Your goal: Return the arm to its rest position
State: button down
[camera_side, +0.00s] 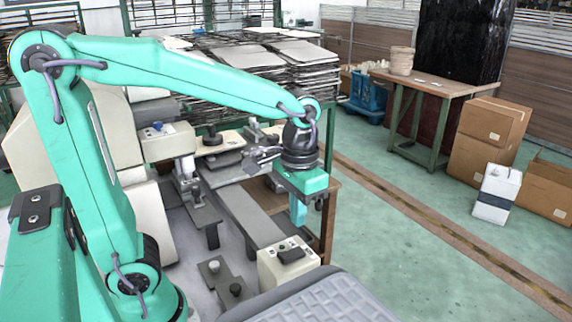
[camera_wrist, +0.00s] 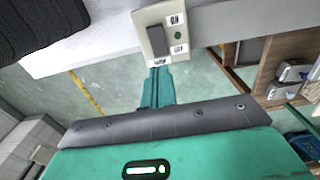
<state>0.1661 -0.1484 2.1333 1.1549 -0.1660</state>
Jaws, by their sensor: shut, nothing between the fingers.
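My gripper (camera_side: 299,213) hangs at the end of my outstretched teal arm, pointing down. Its fingers are together with nothing between them. In the wrist view the teal fingers (camera_wrist: 157,88) also show closed, beyond the dark edge of the gripper body. In the side view the gripper is beyond the right side of a beige switch box (camera_side: 288,264) and appears above the bench level. The wrist view shows the box (camera_wrist: 163,34) with a dark rocker switch and ON and OFF labels, just past the fingertips in the picture. I cannot tell the exact gap.
A grey bar (camera_side: 240,212) and metal fixtures stand on the bench left of my gripper. A grey padded panel (camera_side: 310,300) lies in front. Stacked sheets (camera_side: 285,60) are behind. Open green floor lies right, with cardboard boxes (camera_side: 490,125) and a wooden table (camera_side: 440,85) farther off.

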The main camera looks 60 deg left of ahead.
jog(key=shift+s+a+r, duration=0.1)
jog(key=s+a+r+t, duration=0.2)
jog(key=s+a+t, duration=0.2)
jog(key=s, duration=0.3)
jog(key=shift+a+r+t, duration=0.4)
jog(key=shift+t, duration=0.4)
jog(key=shift+s, duration=0.1)
dwell(0.6)
